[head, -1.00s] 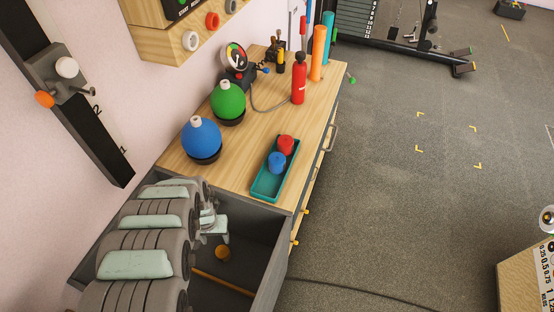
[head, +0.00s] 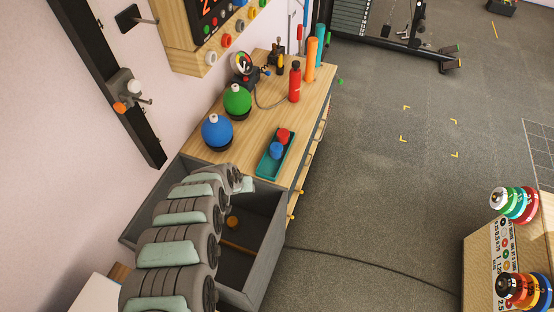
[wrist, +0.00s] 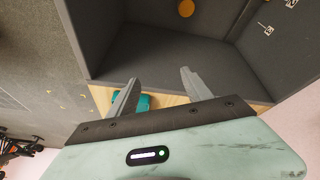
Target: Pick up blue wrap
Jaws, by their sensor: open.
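The blue wrap (head: 277,150) is a small blue roll in the near-middle part of a teal tray (head: 267,175) on the wooden bench top. A red wrap (head: 284,135) sits just behind it in the tray. My gripper (wrist: 160,80) is open and empty in the wrist view, its two grey fingers spread. In the head view it is mostly hidden behind my arm, left of and nearer than the tray, over the grey bin. A bit of teal, likely the tray, shows by the fingers in the wrist view (wrist: 144,101); the blue wrap is not visible there.
A blue ball (head: 217,133) and green ball (head: 238,101) stand left of the tray. A red bottle (head: 294,82) stands behind it. The open grey bin (head: 262,262) holds an orange round item (head: 232,222). A plate stand (head: 487,262) is at the right.

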